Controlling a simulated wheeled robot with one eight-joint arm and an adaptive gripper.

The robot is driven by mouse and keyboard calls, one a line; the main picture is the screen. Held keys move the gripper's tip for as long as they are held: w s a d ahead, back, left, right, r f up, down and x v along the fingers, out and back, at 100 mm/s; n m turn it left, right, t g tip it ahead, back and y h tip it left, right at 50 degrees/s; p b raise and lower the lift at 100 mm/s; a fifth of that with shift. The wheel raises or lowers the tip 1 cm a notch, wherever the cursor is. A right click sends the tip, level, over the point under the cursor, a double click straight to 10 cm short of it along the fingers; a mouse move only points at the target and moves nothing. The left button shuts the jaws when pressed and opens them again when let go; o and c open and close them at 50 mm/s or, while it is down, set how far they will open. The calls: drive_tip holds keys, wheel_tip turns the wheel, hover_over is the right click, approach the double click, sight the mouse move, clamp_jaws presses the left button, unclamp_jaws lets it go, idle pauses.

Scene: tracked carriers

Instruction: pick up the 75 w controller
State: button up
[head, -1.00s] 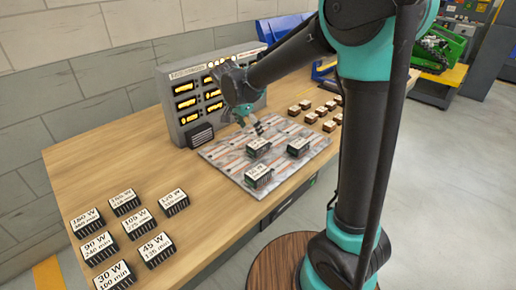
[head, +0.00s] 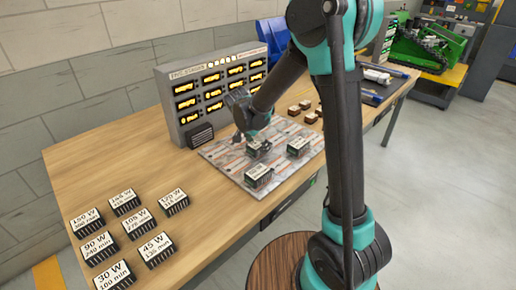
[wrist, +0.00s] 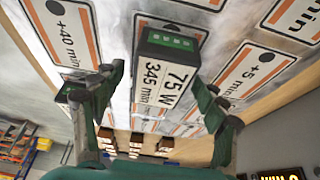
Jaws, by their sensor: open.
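The 75 W controller (wrist: 165,72) is a dark block with a white label reading "75 W 345 min" and green terminals at one end. It lies on the printed mat (head: 222,153). In the head view it appears to be the block (head: 262,152) directly under my gripper (head: 254,144), partly hidden by it. In the wrist view my gripper (wrist: 158,90) is open, with one finger to each side of the controller. Gaps show between the fingers and its sides; I cannot tell the exact height.
Two other controllers stand on the mat, one to the right (head: 299,147) and one nearer (head: 258,177). Several labelled controllers (head: 123,202) stand at the table's left. A grey display panel (head: 210,92) rises behind the mat. Small brown blocks (head: 305,107) lie beyond it.

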drive_tip(key=c, duration=1.5)
drive_tip(key=shift+c, duration=0.2)
